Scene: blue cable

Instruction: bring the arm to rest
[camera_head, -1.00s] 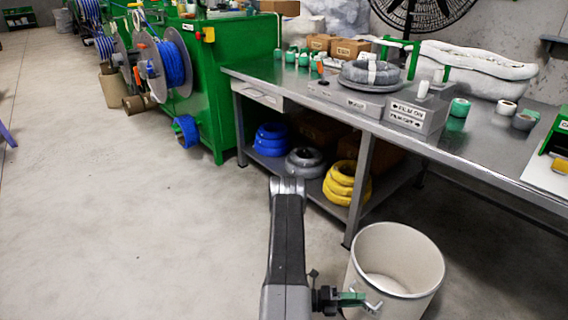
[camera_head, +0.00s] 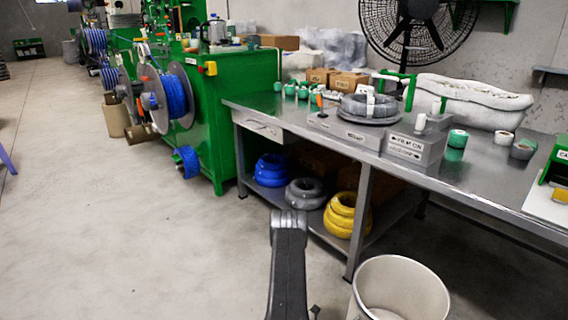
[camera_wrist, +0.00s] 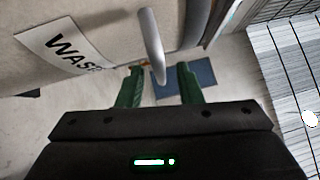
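My arm (camera_head: 288,265) rises from the bottom middle of the head view, left of a pale bin. My gripper is out of the head view. In the wrist view, my gripper (camera_wrist: 160,76) has two green fingers standing apart, with nothing held between them. A pale surface with a white label starting "WAS" (camera_wrist: 65,47) lies close ahead at the upper left. A grey curved handle or bar (camera_wrist: 150,45) shows just beyond the fingertips; I cannot tell whether it touches them.
The bin (camera_head: 402,285) stands close at the right. The steel workbench (camera_head: 480,180) carries a grey coil (camera_head: 370,107). Its lower shelf holds blue (camera_head: 271,170), grey (camera_head: 305,193) and yellow (camera_head: 346,214) coils. A green machine (camera_head: 235,95) stands behind.

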